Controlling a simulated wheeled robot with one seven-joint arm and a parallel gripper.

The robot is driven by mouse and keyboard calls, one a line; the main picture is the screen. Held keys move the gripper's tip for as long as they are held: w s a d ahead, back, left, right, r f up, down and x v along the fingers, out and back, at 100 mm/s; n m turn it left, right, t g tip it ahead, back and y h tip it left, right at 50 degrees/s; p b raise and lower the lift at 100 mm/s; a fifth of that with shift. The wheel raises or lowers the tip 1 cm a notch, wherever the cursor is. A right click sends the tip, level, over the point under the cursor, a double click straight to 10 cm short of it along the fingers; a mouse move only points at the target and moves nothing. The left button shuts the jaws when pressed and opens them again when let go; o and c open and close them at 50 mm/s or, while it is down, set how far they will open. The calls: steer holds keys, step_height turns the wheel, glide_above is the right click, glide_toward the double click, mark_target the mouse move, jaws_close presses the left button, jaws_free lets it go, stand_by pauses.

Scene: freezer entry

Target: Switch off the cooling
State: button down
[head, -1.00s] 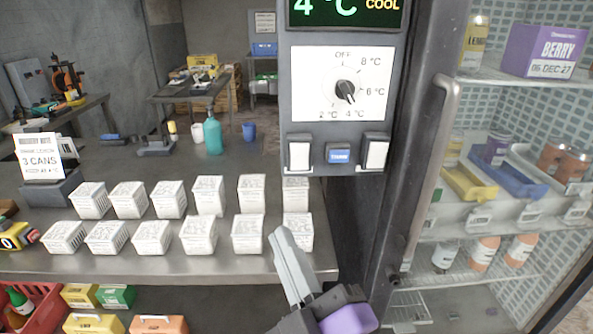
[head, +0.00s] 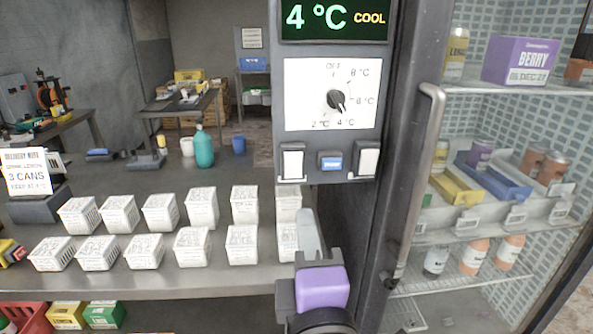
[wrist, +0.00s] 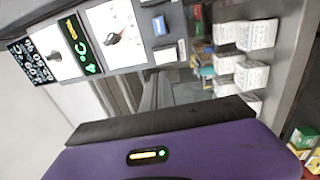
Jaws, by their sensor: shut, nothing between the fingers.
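The control panel (head: 330,160) stands at the upper middle of the head view. Its display (head: 335,20) reads 4 °C COOL in green and yellow. Below it, a black dial knob (head: 336,100) sits on a white plate marked OFF, 8, 6, 4 and 2 °C; its pointer is toward 4 °C. Two white rockers (head: 292,162) flank a blue button (head: 330,162). My gripper (head: 306,218) is shut and empty, below and apart from the panel. The dial (wrist: 118,38) also shows sideways in the wrist view.
White baskets (head: 202,207) stand in two rows on the steel counter (head: 190,273), close to my gripper's left. A freezer door handle (head: 418,180) and shelves of cans and bottles are on the right. In the wrist view, a second knob plate (wrist: 52,52) and display are beyond the 4 °C display.

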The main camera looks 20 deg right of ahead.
mark_target(295, 160)
steer(key=shift+w, duration=0.15)
steer(key=p+x, duration=0.2)
steer(key=x, duration=1.1)
steer(key=shift+w+d+r, duration=0.1)
steer(key=shift+w+d, duration=0.05)
steer(key=shift+w, duration=0.2)
steer(key=shift+r+p, duration=0.15)
steer(key=shift+p, duration=0.45)
steer(key=shift+w+r+p, duration=0.1)
steer(key=shift+r+p, duration=0.05)
steer(key=shift+p, duration=0.25)
steer(key=shift+f, duration=0.25)
